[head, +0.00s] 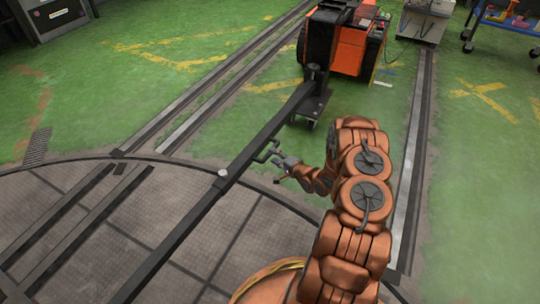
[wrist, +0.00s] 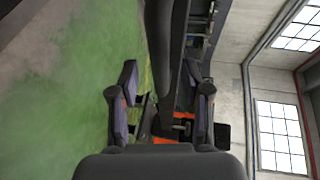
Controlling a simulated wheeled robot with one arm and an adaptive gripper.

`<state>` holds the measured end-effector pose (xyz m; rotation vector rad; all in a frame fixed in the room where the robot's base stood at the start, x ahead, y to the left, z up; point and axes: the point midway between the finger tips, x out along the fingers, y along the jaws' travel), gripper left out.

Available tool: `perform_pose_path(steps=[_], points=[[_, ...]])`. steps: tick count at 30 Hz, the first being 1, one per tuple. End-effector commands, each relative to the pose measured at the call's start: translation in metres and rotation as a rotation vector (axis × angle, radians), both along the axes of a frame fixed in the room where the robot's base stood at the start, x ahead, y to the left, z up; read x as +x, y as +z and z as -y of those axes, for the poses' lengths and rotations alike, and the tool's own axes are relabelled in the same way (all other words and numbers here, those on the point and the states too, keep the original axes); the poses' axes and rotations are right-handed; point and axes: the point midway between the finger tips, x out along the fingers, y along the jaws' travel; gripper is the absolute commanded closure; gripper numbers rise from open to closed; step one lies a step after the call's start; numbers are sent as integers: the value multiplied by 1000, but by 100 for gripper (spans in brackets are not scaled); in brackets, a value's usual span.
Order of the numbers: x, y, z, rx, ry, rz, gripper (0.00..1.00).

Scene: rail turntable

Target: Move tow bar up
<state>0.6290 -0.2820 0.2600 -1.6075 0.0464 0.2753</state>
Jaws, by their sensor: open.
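The tow bar (head: 190,222) is a long dark bar running from the bottom left of the head view up to the orange vehicle (head: 350,48). A small bent handle (head: 268,149) sticks out from its right side, close to my gripper. My gripper (head: 281,168) is open, just right of the bar and next to the handle. In the wrist view the fingers of my gripper (wrist: 162,100) stand apart, and the dark tow bar (wrist: 166,40) runs down between them. I cannot tell whether they touch it.
A small wheeled support (head: 311,107) stands under the bar's far end. The round turntable (head: 60,215) fills the lower left. Rails (head: 215,90) cross the green floor. A grey cabinet (head: 55,15) stands top left, and a grey machine (head: 425,22) and blue cart (head: 508,22) top right.

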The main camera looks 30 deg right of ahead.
Motion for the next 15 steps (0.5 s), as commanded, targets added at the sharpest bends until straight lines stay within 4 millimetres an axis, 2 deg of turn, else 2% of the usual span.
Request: perform_pose_path(steps=[6,15], points=[[27,-7,-3,-3,1,1,52],[36,-7,-5,0,-1,1,52]])
